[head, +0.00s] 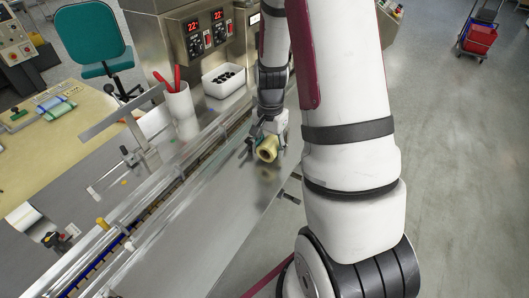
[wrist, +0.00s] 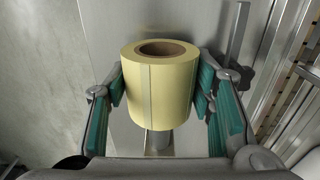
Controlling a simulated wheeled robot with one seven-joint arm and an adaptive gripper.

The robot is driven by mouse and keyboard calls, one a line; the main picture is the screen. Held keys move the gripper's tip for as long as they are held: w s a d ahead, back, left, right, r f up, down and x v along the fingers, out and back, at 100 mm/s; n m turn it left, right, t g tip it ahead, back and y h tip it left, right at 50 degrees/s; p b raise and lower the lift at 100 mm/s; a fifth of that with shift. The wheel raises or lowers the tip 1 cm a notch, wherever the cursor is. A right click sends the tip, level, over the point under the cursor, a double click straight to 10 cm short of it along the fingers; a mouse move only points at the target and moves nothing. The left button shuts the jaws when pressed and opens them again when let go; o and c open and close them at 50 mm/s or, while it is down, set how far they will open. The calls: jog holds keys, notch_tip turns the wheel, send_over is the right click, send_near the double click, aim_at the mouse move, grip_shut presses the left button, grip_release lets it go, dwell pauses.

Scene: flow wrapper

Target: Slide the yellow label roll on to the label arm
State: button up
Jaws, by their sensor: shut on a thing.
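The yellow label roll (wrist: 150,95) is held between the teal pads of my gripper (wrist: 161,88) in the wrist view. Its brown core hole faces up there. In the head view the roll (head: 267,152) is in my gripper (head: 266,137), low over the steel deck; whether it touches the deck I cannot tell. A grey metal post (wrist: 158,141) shows just below the roll in the wrist view; whether it is the label arm, and whether it enters the core, I cannot tell. I cannot make out the label arm surely in the head view.
A dark rod with a knob (wrist: 238,55) stands close to the right finger. The steel deck (head: 225,200) is bare toward the front. Rails (head: 150,215) run along its left. A white cup with red-handled tools (head: 181,112) and a white bin (head: 223,80) stand farther back.

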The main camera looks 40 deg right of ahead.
jog(key=shift+w+d+b, duration=0.2)
jog(key=shift+w+d, duration=0.1)
jog(key=shift+d, duration=0.45)
jog(key=shift+w+d+b, duration=0.15)
jog(key=shift+w+d, duration=0.1)
jog(key=shift+d, duration=0.5)
jog(key=shift+w+d+b, duration=0.2)
jog(key=shift+w+d, duration=0.1)
jog(key=shift+d, duration=0.45)
jog(key=o, duration=1.2)
jog(key=shift+o, duration=0.2)
notch_tip(320, 180, up, 12)
jog(key=shift+a+r, duration=0.1)
